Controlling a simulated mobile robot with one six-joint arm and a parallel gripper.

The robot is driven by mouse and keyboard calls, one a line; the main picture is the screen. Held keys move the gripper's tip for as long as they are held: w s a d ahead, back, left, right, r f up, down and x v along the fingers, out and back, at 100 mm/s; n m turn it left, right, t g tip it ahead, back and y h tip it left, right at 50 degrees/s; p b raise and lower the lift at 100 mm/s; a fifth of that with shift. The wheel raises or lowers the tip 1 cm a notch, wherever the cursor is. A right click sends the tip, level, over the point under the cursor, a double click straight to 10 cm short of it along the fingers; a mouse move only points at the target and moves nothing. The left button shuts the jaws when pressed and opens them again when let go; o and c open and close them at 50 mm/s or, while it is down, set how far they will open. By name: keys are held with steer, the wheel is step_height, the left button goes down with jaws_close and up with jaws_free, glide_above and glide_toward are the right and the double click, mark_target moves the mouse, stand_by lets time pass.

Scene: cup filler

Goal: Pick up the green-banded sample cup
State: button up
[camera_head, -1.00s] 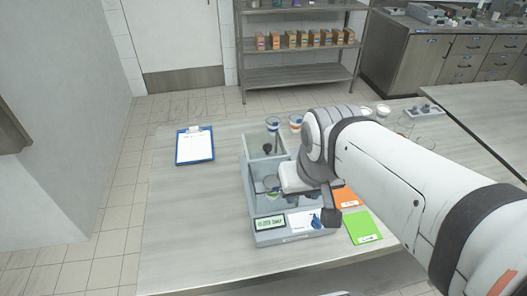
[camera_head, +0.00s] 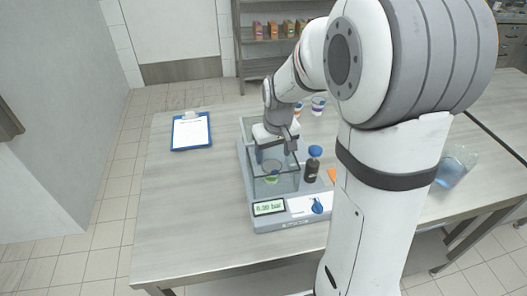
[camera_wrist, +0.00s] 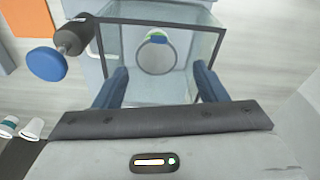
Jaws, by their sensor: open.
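The green-banded sample cup (camera_head: 272,174) stands inside the clear-walled chamber of the grey filler (camera_head: 262,221). In the wrist view the cup (camera_wrist: 157,56) shows its round opening, with a green band at its far side. My gripper (camera_head: 273,156) is over the chamber, pointing down. In the wrist view my gripper (camera_wrist: 160,76) is open, its two blue fingers spread left and right. The cup lies ahead of the fingertips, roughly centred between them. Nothing is held. I cannot tell the exact height gap between fingertips and cup.
The chamber's dark-edged rim (camera_wrist: 216,45) surrounds the cup. More cups (camera_head: 318,104) stand behind. A beaker of blue liquid (camera_head: 456,166) is at the right. A clipboard (camera_head: 191,131) lies on the left; the table there is clear.

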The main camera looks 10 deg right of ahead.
mark_target(272, 166)
steer(key=shift+w+f, duration=0.7)
steer(key=shift+f, duration=0.35)
steer(key=shift+w+f, duration=0.1)
steer(key=shift+f, duration=0.25)
steer(key=f, duration=0.4)
steer(key=f+p, duration=0.1)
steer(key=f, duration=0.2)
steer(key=shift+w+d+f, duration=0.1)
steer(key=shift+w, duration=0.3)
steer(key=shift+c, duration=0.4)
steer(key=c, duration=0.6)
